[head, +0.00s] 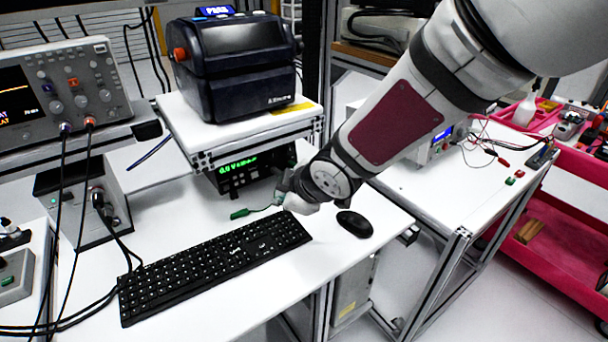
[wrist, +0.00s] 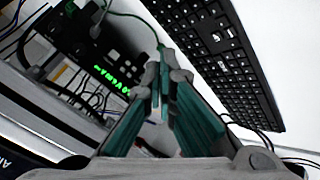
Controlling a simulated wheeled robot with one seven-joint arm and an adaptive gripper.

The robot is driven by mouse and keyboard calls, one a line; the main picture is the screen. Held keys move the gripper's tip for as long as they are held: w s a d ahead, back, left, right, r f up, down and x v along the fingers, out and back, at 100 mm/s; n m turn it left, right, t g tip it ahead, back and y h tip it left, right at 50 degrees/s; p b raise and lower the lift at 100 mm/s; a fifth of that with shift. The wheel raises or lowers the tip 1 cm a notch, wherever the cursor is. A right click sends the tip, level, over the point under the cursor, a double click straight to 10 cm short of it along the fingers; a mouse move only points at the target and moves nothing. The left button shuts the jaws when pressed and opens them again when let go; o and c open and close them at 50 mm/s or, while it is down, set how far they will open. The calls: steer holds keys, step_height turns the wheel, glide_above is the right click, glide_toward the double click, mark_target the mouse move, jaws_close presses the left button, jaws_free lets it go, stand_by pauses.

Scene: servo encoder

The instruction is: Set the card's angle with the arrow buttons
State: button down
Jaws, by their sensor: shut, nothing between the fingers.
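No card or marked arrow buttons can be made out. A black keyboard (head: 215,265) lies on the white desk, and it fills the upper right of the wrist view (wrist: 222,62); single key labels are too small to read. A black box with a green lit display (head: 240,172) stands under the raised shelf; its digits also show in the wrist view (wrist: 112,80). My gripper (head: 285,190) is above the desk, between the keyboard's far right end and the display box. In the wrist view its teal fingers (wrist: 163,80) are shut and hold nothing.
A black mouse (head: 354,224) lies right of the keyboard. A green clip on a wire (head: 240,213) lies behind the keyboard. A dark printer (head: 235,65) stands on the shelf (head: 200,133). An oscilloscope (head: 65,90) is at left, with cables hanging down.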

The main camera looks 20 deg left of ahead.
steer(key=n+y+p, duration=0.1)
steer(key=n+y, duration=0.1)
glide_above(260, 249)
steer(key=shift+f+g, duration=0.25)
steer(key=shift+g, duration=0.15)
step_height(260, 249, down, 7)
steer(key=b, duration=0.6)
steer(key=shift+w, duration=0.1)
steer(key=shift+f+b, duration=0.9)
steer(key=shift+b, duration=0.4)
steer(key=shift+f, duration=0.2)
steer(key=shift+f+b, duration=0.25)
steer(key=shift+b, duration=0.35)
